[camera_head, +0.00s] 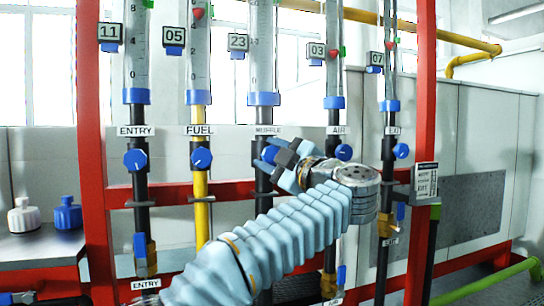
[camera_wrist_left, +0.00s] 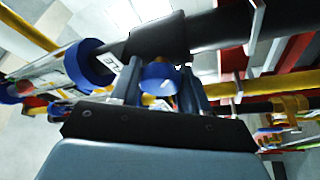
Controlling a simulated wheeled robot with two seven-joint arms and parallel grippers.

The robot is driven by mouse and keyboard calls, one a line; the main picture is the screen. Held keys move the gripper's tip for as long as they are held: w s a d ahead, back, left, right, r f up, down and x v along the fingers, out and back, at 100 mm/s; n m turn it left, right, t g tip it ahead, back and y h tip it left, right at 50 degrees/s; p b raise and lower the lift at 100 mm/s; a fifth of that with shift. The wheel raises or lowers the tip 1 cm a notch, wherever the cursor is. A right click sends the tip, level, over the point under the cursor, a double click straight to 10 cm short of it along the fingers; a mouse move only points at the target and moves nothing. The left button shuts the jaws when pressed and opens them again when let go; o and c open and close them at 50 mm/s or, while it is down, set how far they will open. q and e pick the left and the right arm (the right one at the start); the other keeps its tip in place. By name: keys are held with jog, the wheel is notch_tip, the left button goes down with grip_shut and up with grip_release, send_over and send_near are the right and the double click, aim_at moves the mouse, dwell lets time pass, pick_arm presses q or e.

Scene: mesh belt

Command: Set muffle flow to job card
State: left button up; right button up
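The muffle flow tube (camera_head: 263,50) is the middle clear tube, with a blue collar and a MUFFLE label (camera_head: 267,130). A plate reading 23 (camera_head: 238,42) hangs beside it. No float shows in its visible part. My left gripper (camera_head: 272,158) is at the valve below this tube and hides most of its blue knob. My right gripper is not seen.
Similar tubes labelled ENTRY (camera_head: 136,131), FUEL (camera_head: 199,130), AIR (camera_head: 338,130) and EXIT stand alongside, with blue knobs close below. Red posts (camera_head: 90,120) and a rail frame them. White and blue bottles (camera_head: 24,216) stand on a shelf at left.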

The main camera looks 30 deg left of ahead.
pick_arm(q)
jog(key=o, duration=0.4)
jog(key=b+v, duration=0.2)
jog(key=v, duration=1.1)
jog(key=shift+s+d+f, duration=0.1)
jog(key=shift+s+d, duration=0.1)
jog(key=shift+d, duration=0.1)
